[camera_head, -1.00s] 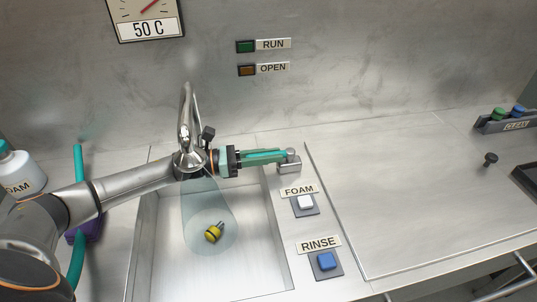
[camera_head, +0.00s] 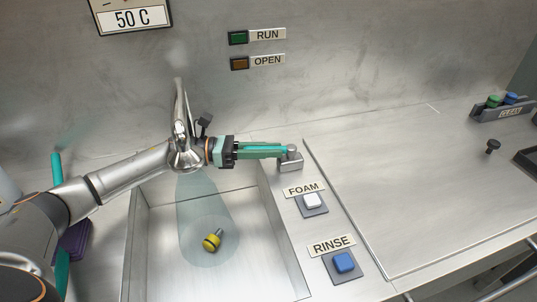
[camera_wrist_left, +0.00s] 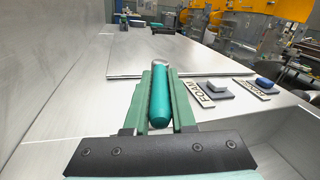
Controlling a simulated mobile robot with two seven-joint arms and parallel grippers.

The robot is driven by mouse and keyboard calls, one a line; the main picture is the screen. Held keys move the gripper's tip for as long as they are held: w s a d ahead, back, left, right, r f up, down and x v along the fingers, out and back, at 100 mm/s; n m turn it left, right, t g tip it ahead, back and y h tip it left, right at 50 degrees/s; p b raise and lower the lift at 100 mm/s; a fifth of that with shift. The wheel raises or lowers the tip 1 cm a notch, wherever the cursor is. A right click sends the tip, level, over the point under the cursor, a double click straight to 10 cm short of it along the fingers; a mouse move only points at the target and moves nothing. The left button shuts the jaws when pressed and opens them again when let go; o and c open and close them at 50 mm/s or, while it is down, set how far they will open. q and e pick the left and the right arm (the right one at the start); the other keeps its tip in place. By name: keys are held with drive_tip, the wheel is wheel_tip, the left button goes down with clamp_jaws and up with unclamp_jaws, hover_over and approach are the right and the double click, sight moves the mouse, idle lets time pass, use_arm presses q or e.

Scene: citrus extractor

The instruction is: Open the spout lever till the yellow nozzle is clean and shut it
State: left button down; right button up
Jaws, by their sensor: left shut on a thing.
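The spout lever is a teal handle (camera_wrist_left: 160,92) on a grey metal base (camera_head: 290,159) at the sink's back right corner. My left gripper (camera_head: 268,151) is shut on the handle, with a green finger on each side of it in the left wrist view. A pale see-through cone of water (camera_head: 204,205) falls from the chrome spout (camera_head: 181,115) into the sink. The yellow nozzle (camera_head: 212,241) lies on the sink floor inside the cone, its grey stem pointing up right. Any dirt on it is too small to tell. My right gripper is not in view.
The sink (camera_head: 265,270) lies in front of the wall. A white FOAM button (camera_head: 312,201) and a blue RINSE button (camera_head: 344,262) stand to its right. The flat steel counter (camera_head: 400,200) beyond is mostly clear. RUN (camera_head: 239,37) and OPEN (camera_head: 239,63) buttons are on the wall.

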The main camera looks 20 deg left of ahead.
use_arm(q)
drive_tip(key=c, duration=0.8)
unclamp_jaws()
drive_tip(key=shift+o, duration=0.2)
